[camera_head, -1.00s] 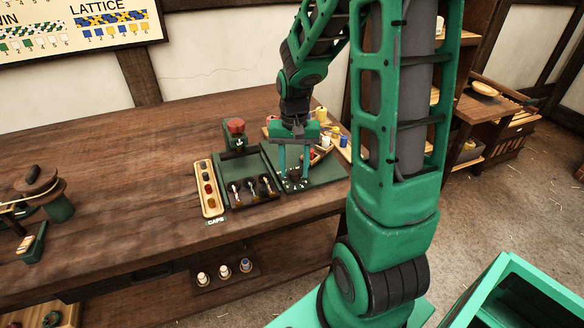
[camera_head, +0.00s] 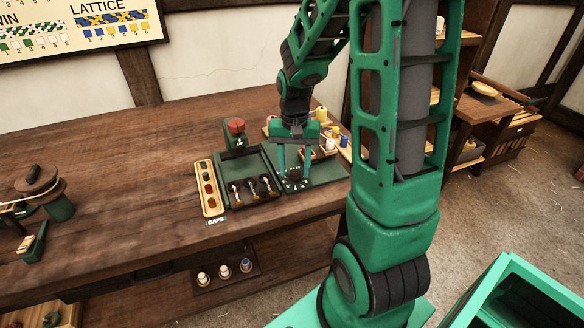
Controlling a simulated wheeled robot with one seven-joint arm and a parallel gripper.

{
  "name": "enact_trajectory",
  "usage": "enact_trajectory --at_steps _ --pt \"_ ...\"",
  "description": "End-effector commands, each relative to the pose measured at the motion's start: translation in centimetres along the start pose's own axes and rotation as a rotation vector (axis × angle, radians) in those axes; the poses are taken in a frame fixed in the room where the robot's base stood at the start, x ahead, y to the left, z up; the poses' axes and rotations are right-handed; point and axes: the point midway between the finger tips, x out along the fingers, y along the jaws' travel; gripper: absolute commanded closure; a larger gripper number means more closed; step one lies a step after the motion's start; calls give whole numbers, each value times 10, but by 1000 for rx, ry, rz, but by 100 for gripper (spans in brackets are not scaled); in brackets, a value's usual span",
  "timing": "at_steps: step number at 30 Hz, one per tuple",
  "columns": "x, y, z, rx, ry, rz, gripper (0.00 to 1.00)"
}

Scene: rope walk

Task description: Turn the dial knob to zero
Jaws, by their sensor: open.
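A small dark dial knob (camera_head: 295,186) with pale marks around it sits on the dark green panel (camera_head: 325,172) on the wooden bench. My gripper (camera_head: 294,178) points down over the dial, its two green fingers apart, one on each side of it. The fingertips are close to the panel. Whether they touch the knob is too small to tell. The dial's pointer and scale cannot be read from here.
Left of the panel are a dark tray (camera_head: 238,199) with three levers, a red-topped device (camera_head: 236,127) and a wooden strip of caps (camera_head: 208,190). Spools and a small tray (camera_head: 322,150) stand behind my gripper.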

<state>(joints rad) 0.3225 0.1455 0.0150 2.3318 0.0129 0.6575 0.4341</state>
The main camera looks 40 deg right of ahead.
Motion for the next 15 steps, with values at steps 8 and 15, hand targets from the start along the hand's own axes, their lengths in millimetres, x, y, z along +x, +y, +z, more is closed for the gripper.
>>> enact_trajectory --at_steps 8,15 --pt "-25 0 -1 0 4 -2 57" --pt "-70 -1 -1 -1 4 -2 57"
